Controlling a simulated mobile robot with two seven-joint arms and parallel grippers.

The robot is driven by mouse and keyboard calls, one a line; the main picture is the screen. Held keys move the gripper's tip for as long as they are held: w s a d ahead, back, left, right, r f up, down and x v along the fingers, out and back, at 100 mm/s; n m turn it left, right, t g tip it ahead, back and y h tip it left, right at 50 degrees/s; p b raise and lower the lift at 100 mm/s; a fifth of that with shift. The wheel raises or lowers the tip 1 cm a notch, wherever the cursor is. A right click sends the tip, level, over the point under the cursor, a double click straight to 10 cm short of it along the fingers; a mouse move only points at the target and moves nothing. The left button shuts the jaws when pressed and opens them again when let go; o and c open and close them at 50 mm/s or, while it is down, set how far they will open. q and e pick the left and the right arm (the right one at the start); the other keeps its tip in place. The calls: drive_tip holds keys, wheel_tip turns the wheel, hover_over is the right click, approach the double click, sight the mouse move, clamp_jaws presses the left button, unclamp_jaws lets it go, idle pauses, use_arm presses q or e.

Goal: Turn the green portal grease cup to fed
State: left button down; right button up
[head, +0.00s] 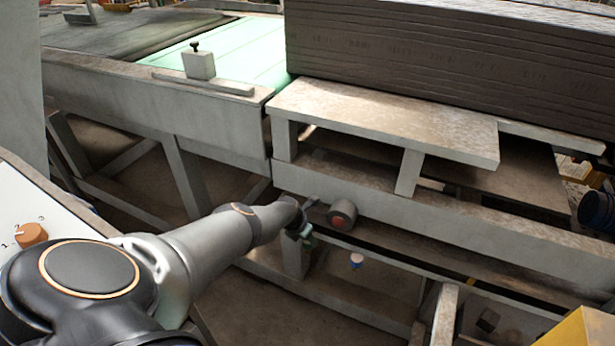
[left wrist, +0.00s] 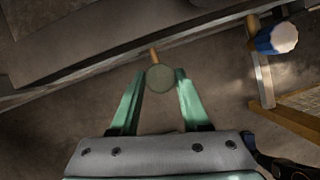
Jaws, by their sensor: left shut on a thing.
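My left gripper (left wrist: 160,82) has its two green fingers on either side of a round, dull green-grey cup (left wrist: 160,78) in the left wrist view, and is shut on it. A short brass-coloured stem (left wrist: 154,55) comes out behind the cup toward the frame beam. Whether the cup is turned to fed cannot be told. In the head view my left gripper (head: 304,233) is at the lower beam, small and partly hidden by my arm, and the cup cannot be made out there. My right gripper is not in view.
An orange knob (head: 31,235) sits on a white panel at left.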

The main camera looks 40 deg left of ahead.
use_arm(q)
drive_tip(key=m+b, duration=0.1)
drive_tip(key=m+h+b, duration=0.1)
drive_tip(key=m, duration=0.1)
drive_tip(key=shift+a+f+m, duration=0.15)
drive_tip(key=shift+f+m, duration=0.05)
drive_tip(key=shift+m, duration=0.1)
drive_tip(key=shift+r+m+g+h+b, duration=0.1)
drive_tip(key=shift+m+g+h+b, duration=0.35)
drive_tip(key=shift+m+b, duration=0.75)
drive_tip(key=shift+c, duration=1.9)
unclamp_jaws()
drive_tip(key=shift+r, duration=0.1)
